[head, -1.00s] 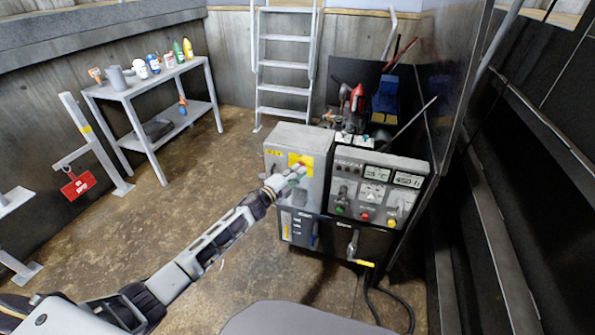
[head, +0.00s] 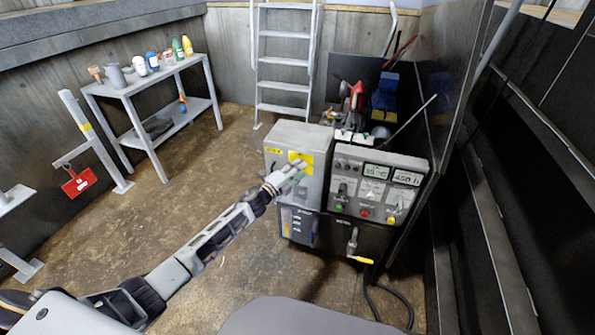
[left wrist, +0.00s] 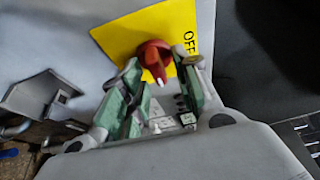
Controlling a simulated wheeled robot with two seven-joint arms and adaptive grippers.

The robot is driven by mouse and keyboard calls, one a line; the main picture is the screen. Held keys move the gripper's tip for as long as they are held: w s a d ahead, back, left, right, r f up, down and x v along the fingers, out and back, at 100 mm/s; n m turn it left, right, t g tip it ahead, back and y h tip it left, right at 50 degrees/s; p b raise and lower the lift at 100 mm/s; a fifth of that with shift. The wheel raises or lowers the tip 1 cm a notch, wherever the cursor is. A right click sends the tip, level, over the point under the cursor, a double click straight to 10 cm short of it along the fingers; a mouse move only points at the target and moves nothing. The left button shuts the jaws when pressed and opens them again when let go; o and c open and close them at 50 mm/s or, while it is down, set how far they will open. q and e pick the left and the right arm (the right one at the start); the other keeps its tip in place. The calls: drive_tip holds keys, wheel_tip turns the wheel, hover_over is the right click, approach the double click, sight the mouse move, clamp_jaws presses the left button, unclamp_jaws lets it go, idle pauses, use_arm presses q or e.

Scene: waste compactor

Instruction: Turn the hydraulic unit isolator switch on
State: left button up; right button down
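The isolator switch is a red rotary knob (left wrist: 153,56) on a yellow plate (left wrist: 118,38) marked OFF, seen in the left wrist view. Its white-tipped pointer is directed toward the bottom of that picture. The yellow plate also shows in the head view (head: 307,158), on the upper front of a grey cabinet (head: 314,190); the gripper hides the knob there. My left gripper (left wrist: 160,72) is open, with green-padded fingers on either side of the knob. I cannot tell whether the pads touch it. My right gripper is not in view.
A control panel (head: 376,190) with displays, buttons and levers adjoins the cabinet on the right. A yellow-handled lever (head: 359,259) sticks out below it. A table with bottles (head: 130,92) stands at back left, and a ladder (head: 284,62) at the back. The floor left of the cabinet is clear.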

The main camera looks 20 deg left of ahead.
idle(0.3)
use_arm(q)
drive_tip(key=shift+s+f, duration=0.1)
drive_tip(key=shift+s, duration=0.05)
drive_tip(key=v, duration=1.1)
drive_tip(key=shift+s+a, duration=0.25)
drive_tip(key=shift+s, duration=0.05)
idle(0.3)
idle(0.5)
